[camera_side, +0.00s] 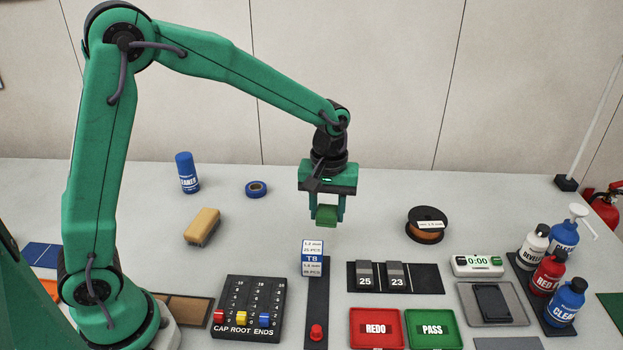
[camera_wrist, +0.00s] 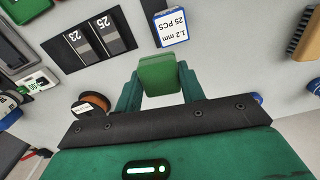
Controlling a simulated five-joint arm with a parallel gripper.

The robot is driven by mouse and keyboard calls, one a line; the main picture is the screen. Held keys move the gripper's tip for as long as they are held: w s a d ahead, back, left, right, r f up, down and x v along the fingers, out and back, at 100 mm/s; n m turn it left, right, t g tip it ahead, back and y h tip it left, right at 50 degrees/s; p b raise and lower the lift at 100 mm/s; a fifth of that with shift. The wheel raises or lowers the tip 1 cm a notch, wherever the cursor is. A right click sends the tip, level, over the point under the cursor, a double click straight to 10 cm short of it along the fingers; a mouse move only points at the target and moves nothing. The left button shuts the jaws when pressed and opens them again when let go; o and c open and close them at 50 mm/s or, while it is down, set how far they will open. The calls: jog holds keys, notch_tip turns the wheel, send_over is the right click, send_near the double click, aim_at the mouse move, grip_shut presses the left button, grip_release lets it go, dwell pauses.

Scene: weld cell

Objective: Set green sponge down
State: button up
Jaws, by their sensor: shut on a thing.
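My gripper (camera_side: 326,213) is shut on the green sponge (camera_side: 326,217), a small green block between its two fingers. In the side view the sponge hangs above the grey table, beyond the T8 card holder. In the wrist view my gripper (camera_wrist: 160,88) has a finger on each side of the sponge (camera_wrist: 159,73). The sponge's lower face looks clear of the table, and its exact height is hard to tell.
The T8 card (camera_side: 312,258) stands in front of the sponge. A wire spool (camera_side: 427,225) is to the right, a brush (camera_side: 202,227) and blue tape roll (camera_side: 256,189) to the left. REDO (camera_side: 376,328) and PASS (camera_side: 432,329) trays lie in front. Bottles (camera_side: 550,270) stand at right.

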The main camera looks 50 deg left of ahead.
jog(key=s+a+n, duration=0.1)
jog(key=s+a, duration=0.5)
jog(key=s, duration=0.4)
jog(key=shift+s+a+f, duration=0.2)
jog(key=shift+s+f, duration=0.15)
jog(key=shift+f, duration=0.05)
send_over(253, 236)
notch_tip(253, 236, down, 7)
jog(key=shift+f, duration=0.1)
jog(key=shift+f, duration=1.9)
jog(key=shift+f, duration=0.15)
